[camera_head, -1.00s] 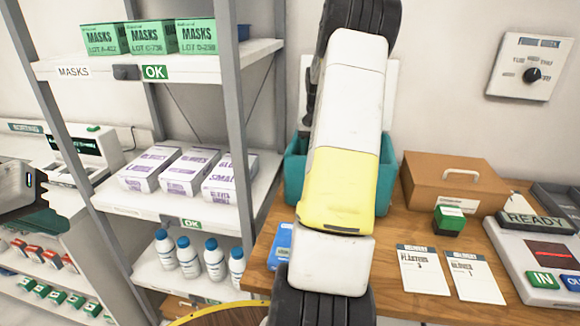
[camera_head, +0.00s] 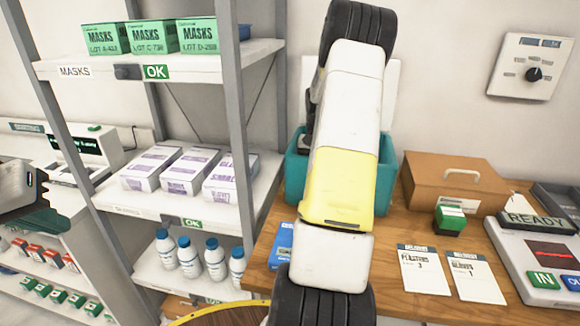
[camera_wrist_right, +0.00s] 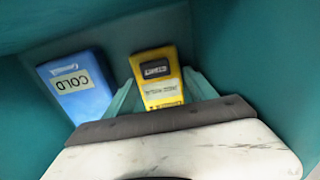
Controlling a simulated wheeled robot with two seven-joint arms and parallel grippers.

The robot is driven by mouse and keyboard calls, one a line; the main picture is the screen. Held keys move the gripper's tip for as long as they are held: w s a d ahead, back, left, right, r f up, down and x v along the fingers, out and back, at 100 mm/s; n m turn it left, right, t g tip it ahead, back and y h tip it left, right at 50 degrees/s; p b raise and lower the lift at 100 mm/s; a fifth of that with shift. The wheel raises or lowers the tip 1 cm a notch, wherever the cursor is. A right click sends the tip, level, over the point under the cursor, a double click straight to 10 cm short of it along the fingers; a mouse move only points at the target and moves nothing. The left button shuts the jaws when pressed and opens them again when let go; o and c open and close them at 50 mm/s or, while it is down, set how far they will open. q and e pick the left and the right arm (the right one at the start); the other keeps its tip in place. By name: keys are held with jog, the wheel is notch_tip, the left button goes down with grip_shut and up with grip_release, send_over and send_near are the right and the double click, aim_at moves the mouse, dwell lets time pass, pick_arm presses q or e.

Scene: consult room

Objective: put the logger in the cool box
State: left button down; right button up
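The teal cool box (camera_head: 296,172) stands on the wooden table, its pale lid (camera_head: 392,82) raised behind it. My right arm hides much of it and reaches down into it. The right wrist view shows the teal inside (camera_wrist_right: 262,75). The yellow logger (camera_wrist_right: 160,90) lies there beside a blue pack marked COLD (camera_wrist_right: 78,86). My right gripper (camera_wrist_right: 160,76) has its teal fingers apart, one on each side of the logger. A small gap seems to show at the right finger. My left gripper (camera_head: 42,222) is at the left picture edge, partly cut off, away from the box.
A brown case (camera_head: 455,180), a green stamp (camera_head: 449,219), two cards (camera_head: 424,272) and a READY console (camera_head: 535,262) are right of the box. A blue item (camera_head: 281,248) lies in front. A shelf rack (camera_head: 235,105) stands close on the left.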

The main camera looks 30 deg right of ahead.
jog(key=shift+r, duration=0.15)
notch_tip(320, 180, up, 12)
dwell(0.5)
jog(key=shift+s+r, duration=0.1)
